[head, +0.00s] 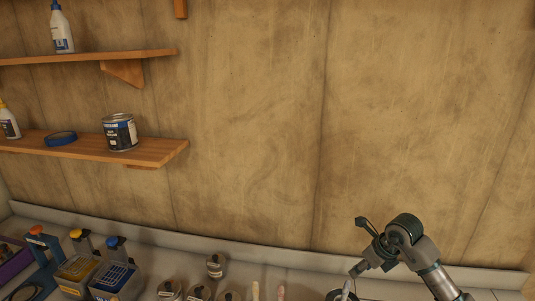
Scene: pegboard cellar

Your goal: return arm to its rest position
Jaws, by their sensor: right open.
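My right gripper (364,247) is at the lower right of the head view, at the end of my right arm (432,275), which comes in from the bottom edge. It is open, and I see nothing between its fingers. It is in front of the wall and above the back part of the counter. A dark round thing (335,295) lies just below it, cut off by the bottom edge. My left gripper and left arm are not in view.
Two wooden shelves (170,152) at left hold a can (120,132), blue tape (61,138) and bottles (61,30). Bins (115,279), several jars (215,266) and brushes (281,292) stand along the counter (300,262). The wall at centre and right is bare.

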